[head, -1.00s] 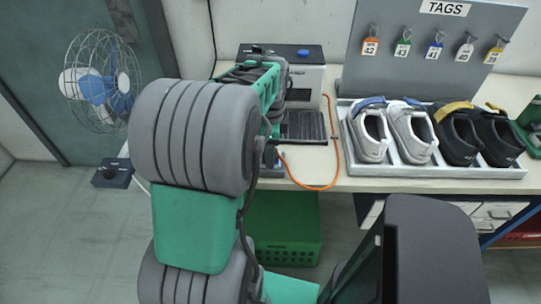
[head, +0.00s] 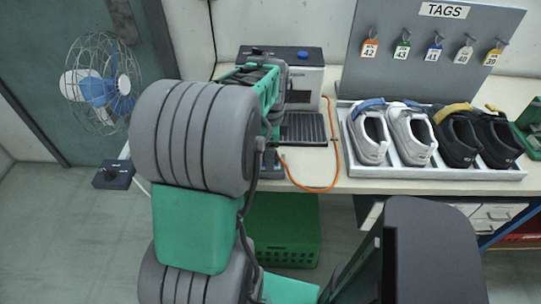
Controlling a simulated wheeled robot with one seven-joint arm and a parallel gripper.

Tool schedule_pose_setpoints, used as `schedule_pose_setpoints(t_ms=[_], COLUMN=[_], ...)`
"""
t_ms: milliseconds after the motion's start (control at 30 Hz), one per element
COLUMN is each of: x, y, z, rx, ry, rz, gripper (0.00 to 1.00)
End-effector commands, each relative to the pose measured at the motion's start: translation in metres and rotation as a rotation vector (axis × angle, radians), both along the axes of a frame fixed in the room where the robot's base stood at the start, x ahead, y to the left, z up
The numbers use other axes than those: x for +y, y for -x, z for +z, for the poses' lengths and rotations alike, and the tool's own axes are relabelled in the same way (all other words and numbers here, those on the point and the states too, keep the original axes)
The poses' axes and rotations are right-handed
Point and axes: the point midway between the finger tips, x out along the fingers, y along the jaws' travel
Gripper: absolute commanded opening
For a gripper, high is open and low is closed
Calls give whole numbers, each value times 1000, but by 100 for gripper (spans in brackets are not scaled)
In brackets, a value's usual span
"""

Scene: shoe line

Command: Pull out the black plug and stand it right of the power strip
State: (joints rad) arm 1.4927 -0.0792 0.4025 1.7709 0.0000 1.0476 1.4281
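The power strip (head: 273,172) shows only as a grey-blue piece at the front edge of the bench; my arm hides the rest. The orange cord (head: 334,150) ends beside it. A small dark shape stands over the strip against my arm; I cannot tell whether it is the black plug. My arm reaches forward over this spot, and its own links hide my gripper, so its fingers and anything in them cannot be seen.
A machine with a blue button (head: 303,54) stands behind the strip. A shoe tray (head: 440,172) and tag board (head: 425,75) are to the right. Bare bench (head: 312,165) lies right of the strip, crossed by the orange cord. A green crate (head: 284,230) is below.

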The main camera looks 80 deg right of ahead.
Motion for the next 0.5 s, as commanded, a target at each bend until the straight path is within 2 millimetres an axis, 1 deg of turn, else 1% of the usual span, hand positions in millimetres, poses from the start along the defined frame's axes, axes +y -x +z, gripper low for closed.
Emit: schedule_pose_setpoints(t_ms=[167,200,500], x=[0,0,0], y=[0,0,0], z=[0,0,0], rx=[0,0,0], ry=[0,0,0], rz=[0,0,0], gripper=[63,61,37])
